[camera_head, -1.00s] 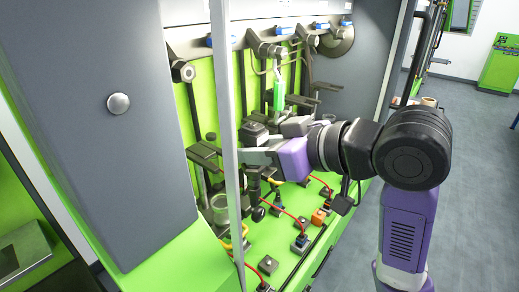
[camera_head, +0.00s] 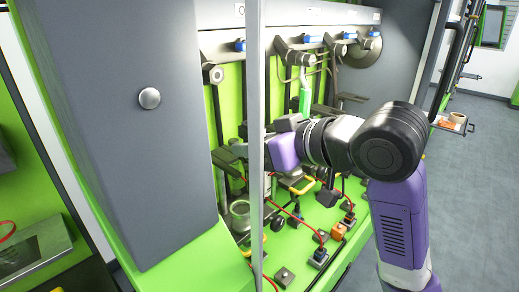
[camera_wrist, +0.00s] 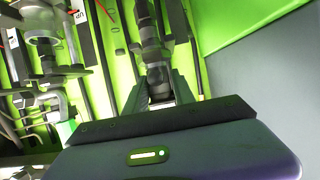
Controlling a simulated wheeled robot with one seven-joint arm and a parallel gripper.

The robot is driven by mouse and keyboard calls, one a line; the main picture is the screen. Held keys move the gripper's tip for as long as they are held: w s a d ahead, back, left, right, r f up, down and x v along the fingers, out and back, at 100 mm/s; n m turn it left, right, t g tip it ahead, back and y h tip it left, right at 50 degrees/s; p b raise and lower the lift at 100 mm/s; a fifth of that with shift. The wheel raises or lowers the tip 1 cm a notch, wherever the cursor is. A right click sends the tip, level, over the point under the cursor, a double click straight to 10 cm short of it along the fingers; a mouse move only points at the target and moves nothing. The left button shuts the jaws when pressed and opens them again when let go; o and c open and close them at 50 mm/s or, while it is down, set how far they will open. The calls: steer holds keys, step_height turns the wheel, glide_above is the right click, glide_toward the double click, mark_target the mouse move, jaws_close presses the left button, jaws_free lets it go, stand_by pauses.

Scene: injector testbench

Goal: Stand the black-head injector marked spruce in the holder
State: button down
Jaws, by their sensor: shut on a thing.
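My gripper (camera_head: 238,150) reaches into the green test bench, partly hidden behind a pale upright post in the head view. In the wrist view, my gripper (camera_wrist: 160,92) is shut on a dark grey and black stepped injector (camera_wrist: 151,48), which extends away between the fingers. I cannot read any mark on it. In the head view the injector cannot be made out clearly behind the post and my wrist. I cannot tell for certain which fixture is the holder.
The pale post (camera_head: 254,215) and a grey cabinet (camera_head: 125,110) stand close to the gripper. A clear cup-like fixture (camera_head: 240,214) is below. Red cables and small blocks (camera_head: 319,257) cover the green deck. Blue-tipped clamps (camera_head: 281,46) line the back.

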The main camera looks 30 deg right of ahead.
steer(key=x, duration=0.2)
steer(key=r+b+x, duration=0.1)
steer(key=x, duration=0.1)
steer(key=shift+w+f, duration=0.1)
steer(key=shift+w, duration=0.15)
steer(key=shift+f, duration=0.1)
stand_by(0.8)
steer(key=c, duration=1)
jaws_free()
steer(key=shift+o, duration=0.2)
steer(key=shift+f, duration=0.1)
